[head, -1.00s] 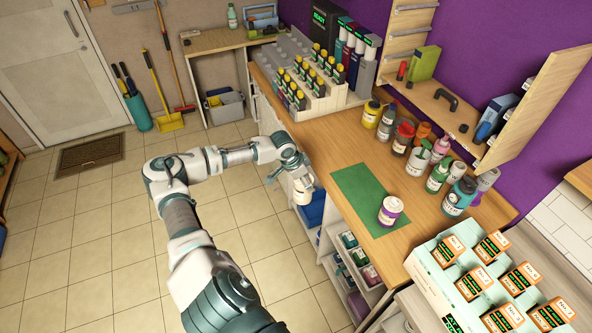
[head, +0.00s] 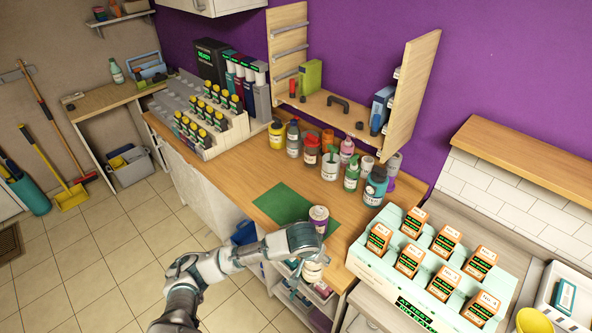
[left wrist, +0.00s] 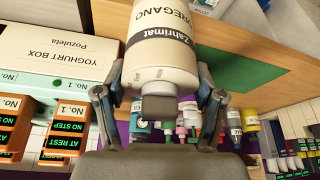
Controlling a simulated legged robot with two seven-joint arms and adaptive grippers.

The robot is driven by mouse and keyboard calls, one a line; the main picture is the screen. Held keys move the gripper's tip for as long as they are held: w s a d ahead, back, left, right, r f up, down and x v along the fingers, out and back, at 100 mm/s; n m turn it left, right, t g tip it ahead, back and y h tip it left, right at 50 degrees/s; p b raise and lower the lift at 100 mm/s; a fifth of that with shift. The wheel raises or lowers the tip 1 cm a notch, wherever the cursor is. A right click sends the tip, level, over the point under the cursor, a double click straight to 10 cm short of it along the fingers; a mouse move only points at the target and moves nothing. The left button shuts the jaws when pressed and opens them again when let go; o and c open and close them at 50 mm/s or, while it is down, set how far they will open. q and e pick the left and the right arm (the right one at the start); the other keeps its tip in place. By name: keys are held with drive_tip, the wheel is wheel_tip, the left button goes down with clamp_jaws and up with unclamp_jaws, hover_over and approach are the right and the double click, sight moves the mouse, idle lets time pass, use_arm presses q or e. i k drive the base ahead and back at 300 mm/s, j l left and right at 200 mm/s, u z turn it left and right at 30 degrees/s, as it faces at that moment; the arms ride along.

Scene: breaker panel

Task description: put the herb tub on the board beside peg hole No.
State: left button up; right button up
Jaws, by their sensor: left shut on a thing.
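The herb tub (left wrist: 165,60) is white with a dark band and the words Zahrimat and OREGANO. My left gripper (left wrist: 160,105) is shut on it, one finger on each side. In the head view the tub (head: 312,271) hangs in front of the wooden counter's near edge, below a white tub with a purple label (head: 319,216). My left gripper also shows there, partly hidden by its own wrist. A pale mint rack (head: 375,272) with several orange-and-black No. blocks stands to the right. No peg hole can be made out clearly. My right gripper is out of view.
A green mat (head: 280,203) lies on the counter (head: 235,170). Several bottles and jars (head: 330,163) stand behind it. Open shelves with tubs lie below the counter's near edge.

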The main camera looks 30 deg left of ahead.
sight(316, 100)
drive_tip(key=j+z, duration=0.3)
drive_tip(key=j, duration=0.3)
drive_tip(key=j+z, duration=0.25)
drive_tip(key=j, duration=0.4)
drive_tip(key=k+j+z, duration=0.3)
drive_tip(key=j, duration=0.25)
drive_tip(key=i+j, duration=0.05)
drive_tip(key=i, duration=0.05)
